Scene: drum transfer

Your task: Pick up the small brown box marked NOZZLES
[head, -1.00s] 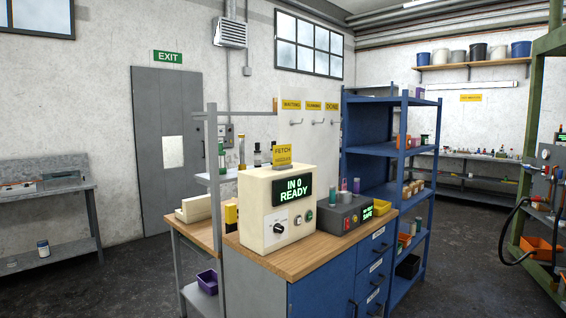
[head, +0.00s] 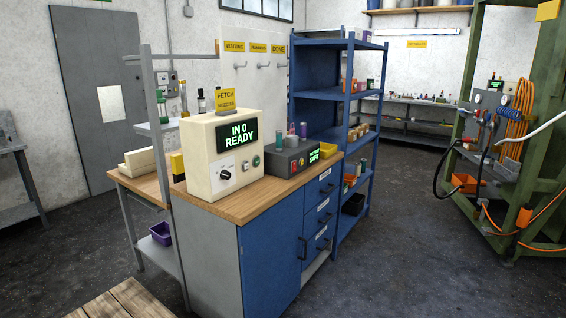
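No box with a readable NOZZLES mark shows in the head view. Several small tan-brown items (head: 358,132) sit on a middle shelf of the blue shelf unit (head: 318,82); they are too small to tell their shape or any lettering. A yellow sign (head: 225,102) reading FETCH, with a smaller blurred line below, stands on top of a cream control box (head: 205,165) whose screen reads IN 0 READY. Neither of my grippers is in view.
A blue cabinet bench with a wooden top (head: 262,196) stands in the middle. A pallet-like wooden surface (head: 122,300) is at the bottom left. A green frame (head: 545,150) with hoses stands at right. The dark floor (head: 410,240) between bench and frame is clear.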

